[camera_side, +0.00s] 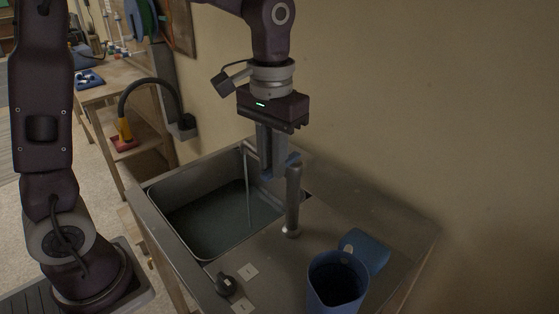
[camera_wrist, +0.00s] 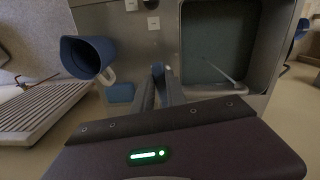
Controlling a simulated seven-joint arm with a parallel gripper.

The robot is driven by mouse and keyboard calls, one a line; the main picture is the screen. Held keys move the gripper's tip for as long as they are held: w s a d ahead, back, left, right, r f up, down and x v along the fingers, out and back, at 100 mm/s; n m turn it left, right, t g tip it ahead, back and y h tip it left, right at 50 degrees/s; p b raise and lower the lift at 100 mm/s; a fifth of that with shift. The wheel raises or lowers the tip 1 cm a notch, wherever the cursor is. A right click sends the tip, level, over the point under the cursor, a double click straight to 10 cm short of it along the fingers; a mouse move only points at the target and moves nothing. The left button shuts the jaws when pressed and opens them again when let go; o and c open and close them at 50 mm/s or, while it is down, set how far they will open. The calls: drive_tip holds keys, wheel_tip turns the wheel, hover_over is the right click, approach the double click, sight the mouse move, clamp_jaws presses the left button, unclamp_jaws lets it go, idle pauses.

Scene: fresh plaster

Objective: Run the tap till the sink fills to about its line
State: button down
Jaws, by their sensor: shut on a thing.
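The steel sink (camera_side: 166,222) is set in the counter and holds dark greenish water (camera_side: 225,222) below its rim. A thin stream (camera_side: 248,182) falls from the tap's spout into it; the stream also shows in the wrist view (camera_wrist: 221,72). The tap (camera_side: 293,205) stands upright at the sink's right edge. My gripper (camera_side: 280,170) is at the top of the tap, shut on it, with its fingers hiding most of the handle. In the wrist view my gripper (camera_wrist: 158,76) is beside the sink (camera_wrist: 183,55). I cannot make out the fill line.
A black knob (camera_side: 226,285) and small white labels (camera_side: 247,270) are in front. The wall is close behind the tap.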

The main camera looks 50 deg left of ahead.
drive_tip(key=shift+a+r+m, duration=0.1)
drive_tip(key=shift+a+m, duration=0.35)
drive_tip(key=shift+m, duration=0.35)
drive_tip(key=c, duration=1.3)
unclamp_jaws()
drive_tip(key=shift+c, duration=0.2)
wheel_tip(320, 180, up, 7)
